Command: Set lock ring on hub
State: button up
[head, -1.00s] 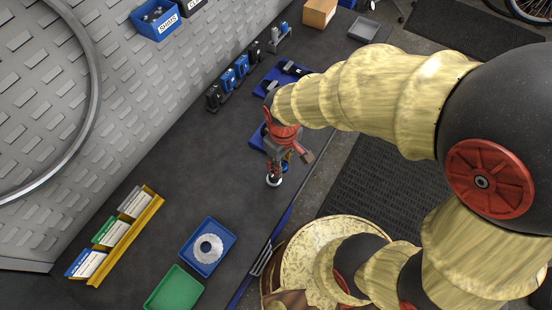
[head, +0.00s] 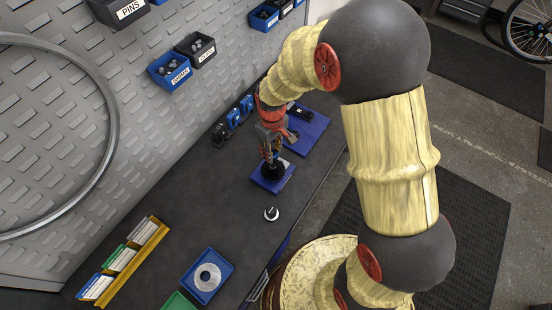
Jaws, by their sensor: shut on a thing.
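My gripper (head: 271,158) points down over a small blue pad (head: 286,181) on the dark workbench. It is shut on a dark round piece (head: 272,171), which looks like the lock ring; the fingers partly cover it. I cannot tell whether the piece touches the pad. A small upright silver part with a pale round base (head: 271,214), which looks like the hub, stands on the bench nearer the front, clear of my gripper.
A yellow rack (head: 133,265) of boxes stands left. Black and blue items (head: 233,119) line the wall behind my gripper. A larger blue mat (head: 312,130) lies right.

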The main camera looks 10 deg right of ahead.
aim_at(273, 167)
jog(key=shift+f+b, duration=1.8)
jog(key=shift+f, duration=1.1)
jog(key=shift+f+b, duration=0.3)
jog(key=shift+f, duration=0.2)
jog(key=o, duration=1)
jog(key=shift+r, duration=0.1)
notch_tip(273, 167, up, 12)
jog(key=shift+f, duration=0.1)
